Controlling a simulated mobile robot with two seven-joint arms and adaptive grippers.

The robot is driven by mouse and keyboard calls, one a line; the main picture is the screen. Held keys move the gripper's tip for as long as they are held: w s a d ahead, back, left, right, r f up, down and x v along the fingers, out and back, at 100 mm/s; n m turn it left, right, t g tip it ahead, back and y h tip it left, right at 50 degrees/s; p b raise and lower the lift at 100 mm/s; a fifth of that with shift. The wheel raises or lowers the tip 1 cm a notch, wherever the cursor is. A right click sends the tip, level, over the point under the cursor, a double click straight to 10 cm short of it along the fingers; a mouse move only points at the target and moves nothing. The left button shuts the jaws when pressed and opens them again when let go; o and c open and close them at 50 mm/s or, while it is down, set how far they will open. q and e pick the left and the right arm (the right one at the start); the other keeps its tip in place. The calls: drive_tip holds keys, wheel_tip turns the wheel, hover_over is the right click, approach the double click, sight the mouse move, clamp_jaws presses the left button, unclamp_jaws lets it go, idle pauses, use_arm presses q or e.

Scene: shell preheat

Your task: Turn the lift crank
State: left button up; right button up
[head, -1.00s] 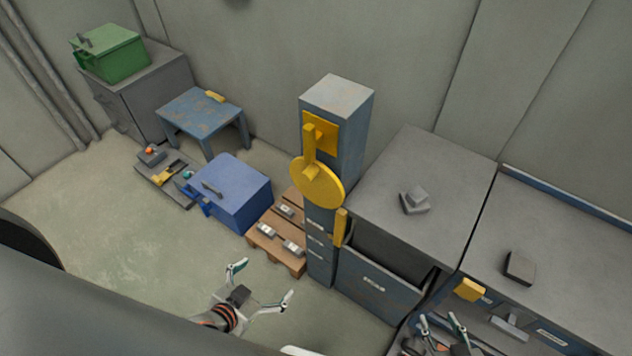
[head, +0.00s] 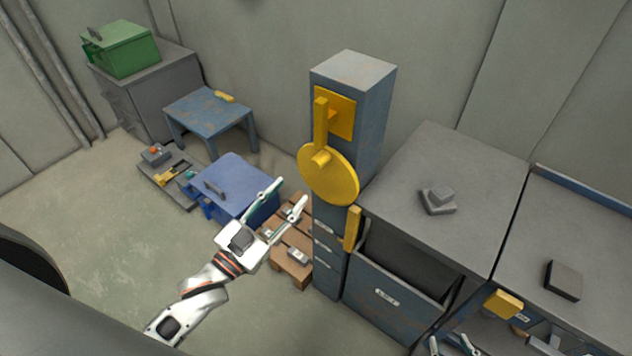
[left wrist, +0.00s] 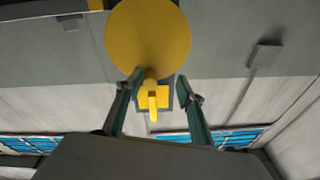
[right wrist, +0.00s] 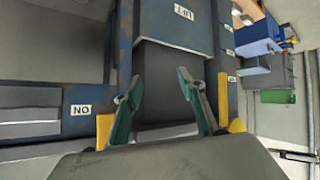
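The lift crank is a yellow disc (head: 328,176) with an upright yellow arm (head: 320,122), on the front of a tall blue post (head: 365,120). My left gripper (head: 290,192) is open and empty, left of and lower than the disc in the head view. In the left wrist view the disc (left wrist: 148,38) fills the top, and a yellow knob-like part (left wrist: 152,98) appears between the spread fingers (left wrist: 159,78), with no visible grip on it. My right gripper (head: 452,345) is at the bottom edge of the head view. Its fingers are apart and empty in the right wrist view (right wrist: 154,85).
A grey-topped blue cabinet (head: 450,165) with an open labelled drawer (head: 385,297) stands right of the post. A blue chest (head: 238,180) and wooden pallet (head: 290,268) lie left of it. A blue table (head: 208,112) and green box (head: 122,50) are further back.

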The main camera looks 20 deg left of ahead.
sight(314, 166)
use_arm(q)
drive_tip(key=w+d+r+h+b, duration=0.1)
drive_tip(key=w+d+r+m+t+h+b, duration=0.1)
drive_tip(key=w+r, duration=0.1)
drive_tip(key=w+d+r+m+h, duration=0.1)
drive_tip(key=w, duration=0.1)
drive_tip(key=shift+w+d+r+h+b, duration=0.1)
drive_tip(key=shift+d+r+h+b, duration=0.2)
drive_tip(key=shift+d+b, duration=0.1)
drive_tip(key=shift+w+d+r, duration=0.15)
drive_tip(key=shift+w+d, duration=0.2)
drive_tip(key=shift+w, duration=0.3)
use_arm(e)
drive_tip(key=shift+s+a+f, duration=0.1)
drive_tip(key=shift+s+f, duration=0.2)
drive_tip(key=shift+f, duration=0.45)
drive_tip(key=shift+s+d+f, duration=0.1)
drive_tip(key=shift+s+f, duration=0.2)
drive_tip(key=shift+f, duration=0.45)
drive_tip(key=shift+s+a+f, duration=0.1)
drive_tip(key=shift+s+f, duration=0.2)
drive_tip(key=shift+f, duration=0.45)
use_arm(q)
clamp_jaws()
